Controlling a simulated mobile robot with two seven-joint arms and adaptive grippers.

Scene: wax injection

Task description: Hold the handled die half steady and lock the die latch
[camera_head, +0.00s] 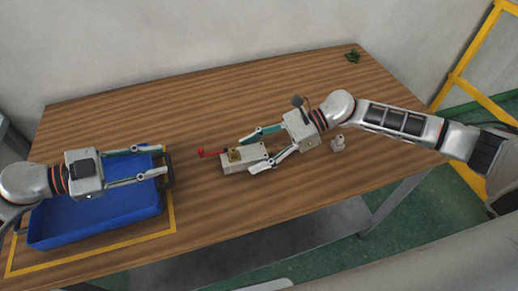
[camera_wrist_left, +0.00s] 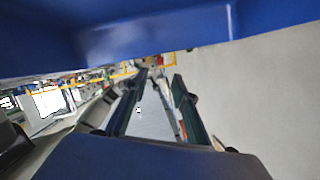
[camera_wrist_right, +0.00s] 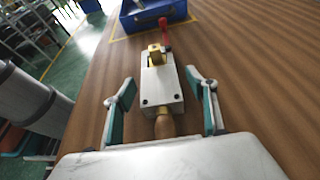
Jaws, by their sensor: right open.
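The die (camera_head: 232,165) is a pale grey block lying flat mid-table, with a brass-coloured piece (camera_head: 235,155) on top. Its red latch lever (camera_head: 207,153) sticks out at the end away from my right arm. The right wrist view shows the die (camera_wrist_right: 160,90), the red lever (camera_wrist_right: 164,34) and a wooden handle (camera_wrist_right: 164,126) at the near end. My right gripper (camera_head: 250,154) is open, its fingers on either side of the handled end, with gaps visible. My left gripper (camera_head: 161,160) is open and empty over the right side of the blue tray, apart from the die.
The blue tray (camera_head: 62,241) stands inside a yellow outline (camera_head: 128,244) at the table's left. A small grey piece (camera_head: 338,143) stands beside my right arm, and a green object (camera_head: 352,55) lies at the far corner.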

